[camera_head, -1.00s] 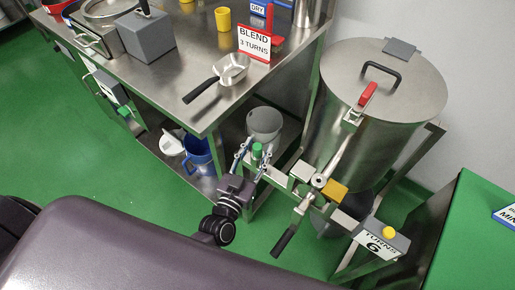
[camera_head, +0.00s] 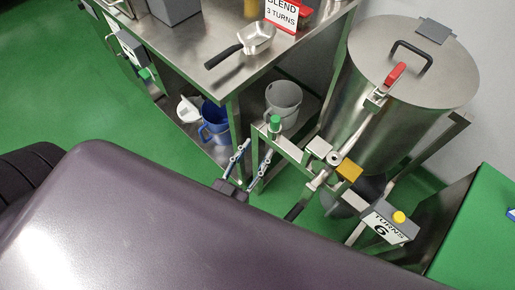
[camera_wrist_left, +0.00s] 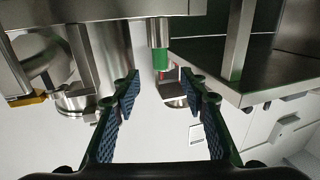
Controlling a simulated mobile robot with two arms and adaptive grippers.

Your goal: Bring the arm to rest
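My left gripper (camera_head: 258,150) is in the lower middle of the head view, its two fingers spread apart with nothing between them. It is below and left of the green knob (camera_head: 275,122) on the steel mixer frame, apart from it. In the left wrist view the open fingers (camera_wrist_left: 160,80) show dark blue pads, with the green knob (camera_wrist_left: 160,57) beyond them. The left forearm is mostly hidden behind my large dark body part. My right gripper does not show.
The steel drum (camera_head: 385,110) with a red-handled clamp stands right of the gripper. The steel table (camera_head: 215,40) holds a scoop (camera_head: 257,37). A grey bucket (camera_head: 284,98) and a blue jug (camera_head: 214,122) stand below. Green floor (camera_head: 80,90) is open at left.

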